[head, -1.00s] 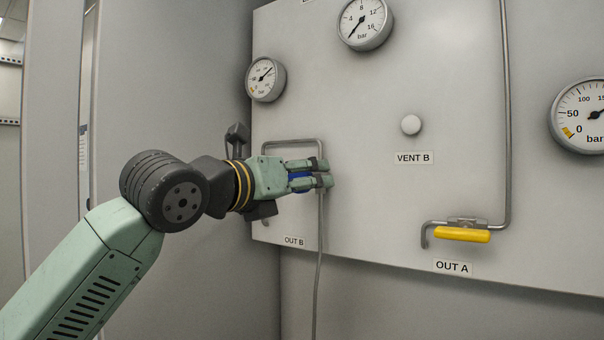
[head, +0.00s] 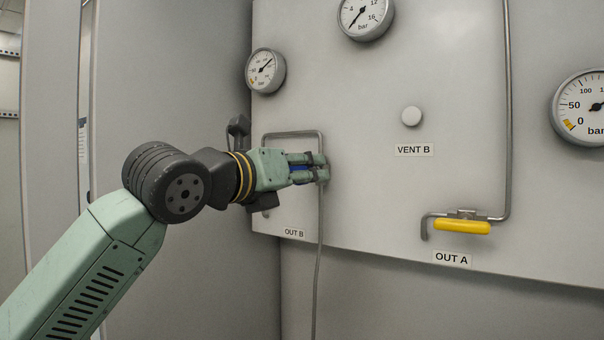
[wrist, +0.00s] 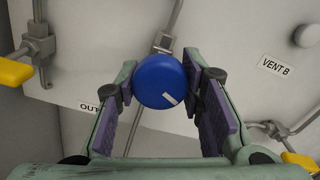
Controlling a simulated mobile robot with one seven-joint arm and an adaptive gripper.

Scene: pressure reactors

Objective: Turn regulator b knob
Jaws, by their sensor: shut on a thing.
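The blue round knob (wrist: 161,81) with a white mark sits between my gripper's (wrist: 163,88) two fingers in the wrist view. The fingers are shut on it from both sides. The white mark points to the lower right of its face. In the head view, my gripper (head: 318,168) reaches the panel above the OUT B label, and only a sliver of the blue knob (head: 299,168) shows between the fingers. A grey pipe behind the knob runs along the panel.
A yellow valve handle (head: 462,227) stands above the OUT A label (head: 452,258). A white round VENT B knob (head: 411,116) is to the right of my gripper. Gauges (head: 265,71) sit higher on the panel. A yellow handle (wrist: 14,72) shows at the wrist view's left edge.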

